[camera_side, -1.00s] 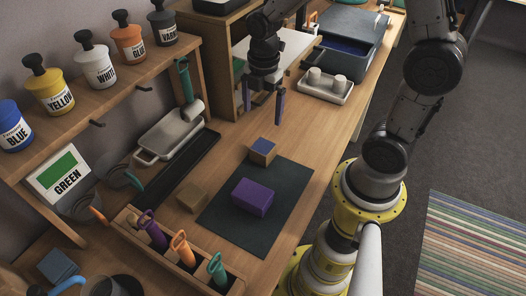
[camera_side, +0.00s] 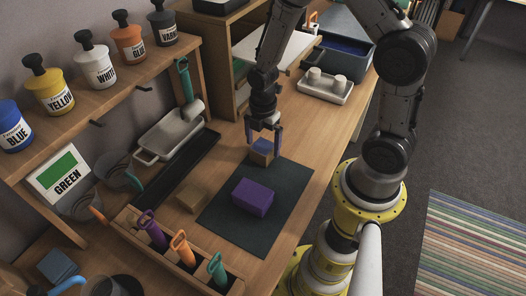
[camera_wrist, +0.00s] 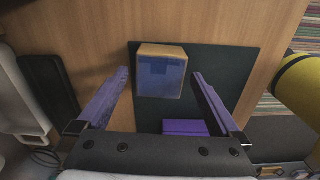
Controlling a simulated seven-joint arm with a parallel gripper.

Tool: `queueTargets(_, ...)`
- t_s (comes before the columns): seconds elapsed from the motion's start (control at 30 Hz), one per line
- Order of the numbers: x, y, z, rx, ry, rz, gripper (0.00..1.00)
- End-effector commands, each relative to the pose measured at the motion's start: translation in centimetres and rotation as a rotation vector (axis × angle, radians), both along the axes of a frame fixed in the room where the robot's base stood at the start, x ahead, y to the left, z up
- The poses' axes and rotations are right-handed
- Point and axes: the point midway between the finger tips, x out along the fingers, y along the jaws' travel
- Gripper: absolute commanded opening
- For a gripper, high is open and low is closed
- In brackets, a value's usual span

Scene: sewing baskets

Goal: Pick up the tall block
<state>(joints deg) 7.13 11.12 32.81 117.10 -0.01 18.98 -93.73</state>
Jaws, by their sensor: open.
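A wood-coloured block with a blue face (camera_side: 262,156) stands at the far edge of the dark mat (camera_side: 226,212). A purple block (camera_side: 254,204) lies on the mat, and a smaller plain wooden block (camera_side: 192,199) sits beside the mat's left edge. My gripper (camera_side: 264,141) is open and points down just above the blue-faced block. In the wrist view this block (camera_wrist: 161,72) shows between the two fingers (camera_wrist: 160,80), with a gap on each side. Part of the purple block (camera_wrist: 184,127) shows closer to the gripper body. Which block counts as tall is unclear.
A wooden holder (camera_side: 130,222) with purple, orange and teal-handled tools stands at the front. A black tray (camera_side: 185,172) lies left of the mat. A white tray with two cups (camera_side: 326,93) stands farther back. The table right of the mat is clear.

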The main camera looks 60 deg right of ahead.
Motion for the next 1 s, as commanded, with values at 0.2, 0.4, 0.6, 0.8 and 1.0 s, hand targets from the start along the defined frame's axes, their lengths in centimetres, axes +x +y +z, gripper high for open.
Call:
queueTargets(0.2,0.0,0.0,-1.8,0.0,0.0,0.0,1.0)
queueTargets(0.4,0.0,0.0,-1.8,0.0,-0.001,0.0,1.0)
queueTargets(0.6,0.0,0.0,-1.8,0.0,-0.001,0.0,0.66)
queueTargets(0.8,0.0,0.0,-1.8,0.0,-0.001,0.0,0.3)
queueTargets(1.0,0.0,0.0,-1.8,0.0,-0.001,0.0,0.14)
